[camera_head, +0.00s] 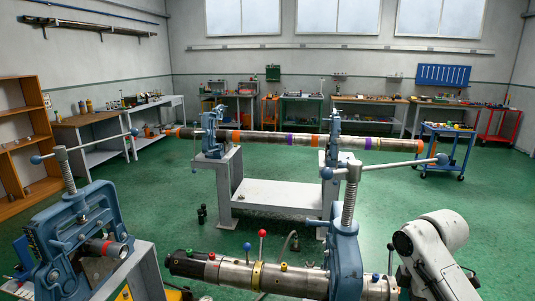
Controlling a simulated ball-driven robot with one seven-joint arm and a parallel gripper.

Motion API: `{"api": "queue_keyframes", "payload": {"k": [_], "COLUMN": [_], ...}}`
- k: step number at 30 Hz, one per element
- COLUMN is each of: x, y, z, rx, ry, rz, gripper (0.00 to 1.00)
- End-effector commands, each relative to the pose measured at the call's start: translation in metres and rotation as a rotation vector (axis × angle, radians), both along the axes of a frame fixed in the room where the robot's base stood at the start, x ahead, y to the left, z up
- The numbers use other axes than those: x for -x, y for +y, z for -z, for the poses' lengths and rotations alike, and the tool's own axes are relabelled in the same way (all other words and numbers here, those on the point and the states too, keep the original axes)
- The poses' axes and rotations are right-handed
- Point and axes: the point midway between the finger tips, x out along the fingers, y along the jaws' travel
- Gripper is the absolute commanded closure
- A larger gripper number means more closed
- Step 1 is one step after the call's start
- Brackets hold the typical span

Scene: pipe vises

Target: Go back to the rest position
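My white arm shows at the lower right, folded close to the camera. Its end and my gripper are not in view, so I cannot see its fingers or anything they may hold. A blue vise (345,262) stands just left of my arm. A steel pipe (228,273) with coloured knobs and a yellow band runs level through this vise toward the left. My arm overlaps the pipe's right end in the picture; I cannot tell whether they touch.
Another blue vise (70,240) at left holds a short dark pipe end (108,248). Farther back, a long banded pipe (265,138) lies across two vises on a grey bench (278,193). A blue cart (445,158) stands at right. Green floor (400,200) is clear between them.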

Motion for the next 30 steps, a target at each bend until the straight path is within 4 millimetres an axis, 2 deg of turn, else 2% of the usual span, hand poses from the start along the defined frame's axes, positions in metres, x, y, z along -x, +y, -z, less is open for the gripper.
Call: {"api": "queue_keyframes", "payload": {"k": [8,14,18,22,26,30], "x": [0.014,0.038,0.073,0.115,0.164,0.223], "y": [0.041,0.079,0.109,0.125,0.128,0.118], "z": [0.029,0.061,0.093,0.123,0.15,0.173], "rx": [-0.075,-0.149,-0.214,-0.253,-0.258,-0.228], "ry": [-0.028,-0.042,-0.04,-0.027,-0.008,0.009], "rz": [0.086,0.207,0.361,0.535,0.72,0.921], "gripper": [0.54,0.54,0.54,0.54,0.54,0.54]}}
